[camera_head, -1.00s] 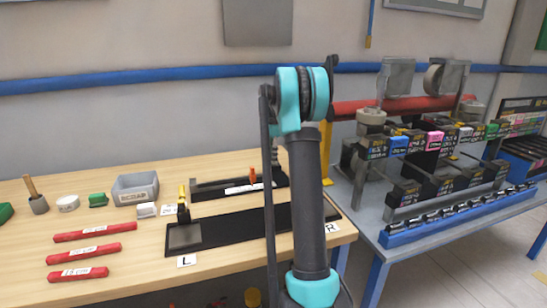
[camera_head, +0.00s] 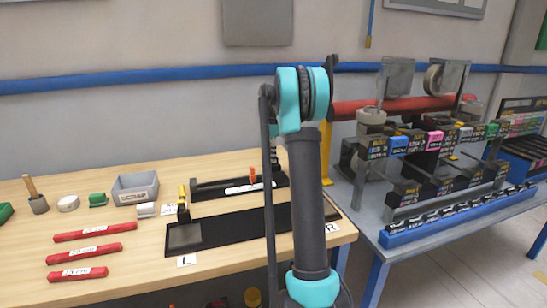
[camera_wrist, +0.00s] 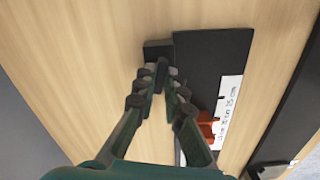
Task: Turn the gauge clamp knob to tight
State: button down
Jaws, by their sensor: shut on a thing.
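The gauge (camera_wrist: 208,62) is a black bar with a white scale strip (camera_wrist: 230,105) and an orange-red piece (camera_wrist: 206,127) in the wrist view. It also shows in the head view (camera_head: 212,190), on the table left of my arm. My gripper (camera_wrist: 167,72) has its dark fingers closed in at the gauge's end, beside a black block (camera_wrist: 157,48). It is shut on a small dark part there, seemingly the clamp knob. The fingers cover most of the part, so its turn cannot be read. In the head view my arm hides the gripper.
A long black board (camera_head: 235,228) lies in front of the gauge, with L and R labels. Red bars (camera_head: 82,253), a grey bin (camera_head: 135,187) and small items lie to the left. A blue-framed rack table (camera_head: 440,215) stands to the right.

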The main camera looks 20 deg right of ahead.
jog(key=m, duration=1)
jog(key=shift+m, duration=0.4)
jog(key=m, duration=0.3)
jog(key=shift+m, duration=0.3)
jog(key=m, duration=0.3)
jog(key=shift+m, duration=0.3)
jog(key=m, duration=0.3)
jog(key=shift+m, duration=0.4)
jog(key=m, duration=0.6)
jog(key=shift+m, duration=0.4)
jog(key=c, duration=1.6)
grip_release()
